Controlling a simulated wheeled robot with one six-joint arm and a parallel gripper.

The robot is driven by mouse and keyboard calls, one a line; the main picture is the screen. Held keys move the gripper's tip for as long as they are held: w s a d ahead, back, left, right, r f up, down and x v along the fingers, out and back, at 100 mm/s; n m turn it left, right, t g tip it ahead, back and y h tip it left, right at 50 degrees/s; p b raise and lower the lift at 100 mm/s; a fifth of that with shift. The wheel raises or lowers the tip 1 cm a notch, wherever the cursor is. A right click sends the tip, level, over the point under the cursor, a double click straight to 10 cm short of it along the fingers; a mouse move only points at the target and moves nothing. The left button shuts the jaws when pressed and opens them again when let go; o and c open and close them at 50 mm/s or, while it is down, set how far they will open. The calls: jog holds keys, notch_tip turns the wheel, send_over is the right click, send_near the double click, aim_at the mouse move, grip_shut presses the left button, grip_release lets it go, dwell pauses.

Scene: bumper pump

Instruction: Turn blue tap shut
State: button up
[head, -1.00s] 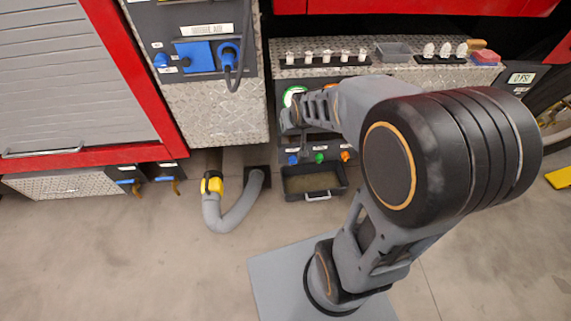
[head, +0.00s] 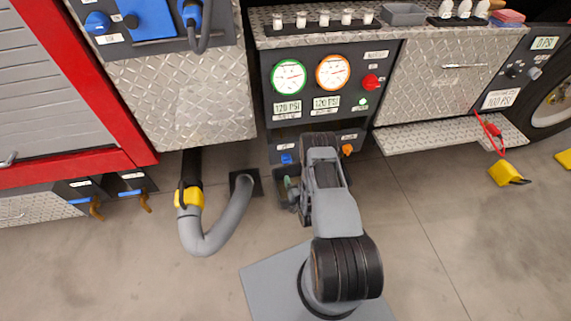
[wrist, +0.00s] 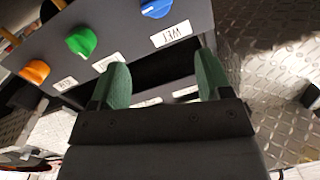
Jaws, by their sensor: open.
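The blue tap (head: 287,159) sits at the left of the tap row, low on the dark pump panel. In the wrist view the blue tap (wrist: 157,8) is at the top edge, partly cut off, beside a white label. My gripper (wrist: 163,68) is open, its two green fingers apart with nothing between them. The blue tap lies beyond the fingertips and is not touched. In the head view my gripper (head: 291,190) is just below the blue tap, partly hidden by my arm.
The green tap (wrist: 81,42) and orange tap (wrist: 34,71) share the row; my arm hides the green one in the head view. Two gauges (head: 289,77) and a red knob (head: 371,82) are above. A grey hose (head: 220,226) stands left, and a dark tray lies below.

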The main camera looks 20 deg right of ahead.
aim_at(288, 161)
jog(key=shift+t, duration=0.3)
jog(key=w+b, duration=0.1)
jog(key=w, duration=0.3)
jog(key=w+d+f+b, duration=0.1)
jog(key=w, duration=0.3)
jog(key=w+f+b, duration=0.1)
jog(key=w+b, duration=0.1)
jog(key=w, duration=0.2)
jog(key=shift+d+f, duration=0.15)
jog(key=shift+d, duration=0.05)
jog(key=c, duration=0.8)
jog(key=shift+c, duration=0.2)
